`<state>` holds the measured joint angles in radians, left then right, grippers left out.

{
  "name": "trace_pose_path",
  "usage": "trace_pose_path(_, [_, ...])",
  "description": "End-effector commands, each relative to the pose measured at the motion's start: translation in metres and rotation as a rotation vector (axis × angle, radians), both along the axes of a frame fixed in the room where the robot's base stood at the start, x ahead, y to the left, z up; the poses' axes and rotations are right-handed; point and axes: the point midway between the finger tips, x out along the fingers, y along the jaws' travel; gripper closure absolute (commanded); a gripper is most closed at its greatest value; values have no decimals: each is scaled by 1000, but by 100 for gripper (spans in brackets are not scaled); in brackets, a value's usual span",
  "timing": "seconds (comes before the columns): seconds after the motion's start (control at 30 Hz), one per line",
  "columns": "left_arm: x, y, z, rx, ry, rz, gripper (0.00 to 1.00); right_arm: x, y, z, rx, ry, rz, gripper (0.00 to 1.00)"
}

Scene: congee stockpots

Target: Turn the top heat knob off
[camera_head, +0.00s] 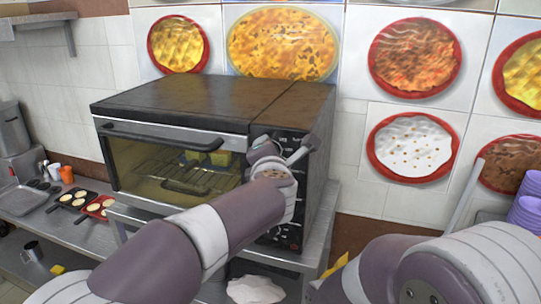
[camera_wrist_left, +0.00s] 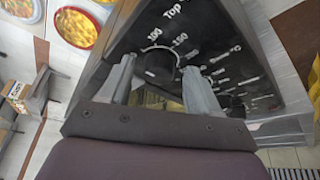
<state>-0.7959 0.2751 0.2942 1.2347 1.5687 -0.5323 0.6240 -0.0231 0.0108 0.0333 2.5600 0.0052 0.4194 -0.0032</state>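The toaster oven (camera_head: 180,99) stands on a metal stand with its dark control panel at its right front. In the left wrist view the top heat knob (camera_wrist_left: 157,66) is a dark round knob under the lettering "Top", with 100 and 150 marks around it. My left gripper (camera_wrist_left: 160,68) has one finger on each side of this knob, with small gaps seeming to show. In the head view my left gripper (camera_head: 283,153) is at the upper panel, and my arm hides much of the panel. My right arm is at lower right; its gripper is not seen.
The oven's glass door (camera_head: 170,165) is shut, with yellowish food behind it. Trays with small pale rounds (camera_head: 79,198) lie on the left counter. Purple stacked bowls (camera_head: 527,205) stand at the far right. Round food pictures hang on the tiled wall.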

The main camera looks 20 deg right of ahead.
Motion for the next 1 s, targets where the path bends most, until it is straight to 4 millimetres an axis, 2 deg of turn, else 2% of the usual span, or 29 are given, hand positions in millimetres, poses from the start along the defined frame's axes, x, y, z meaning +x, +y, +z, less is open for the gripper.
trace_pose_path(0.2, [-1,0,1,-1,-1,0,38,0,0,-1,0,0,0,57])
trace_pose_path(0.3, [-8,2,1,-1,-2,-1,38,0,0,-5,0,0,0,57])
trace_pose_path(0.37, [-18,4,2,-3,-3,-2,38,0,0,-10,0,0,0,57])
trace_pose_path(0.7, [-100,26,18,-2,-1,-3,38,0,0,-37,0,0,0,57])
trace_pose_path(0.83, [-116,30,23,-1,-2,-2,38,0,0,-40,0,0,0,57])
trace_pose_path(1.0, [-121,32,25,0,0,0,38,0,0,-40,0,0,0,57])
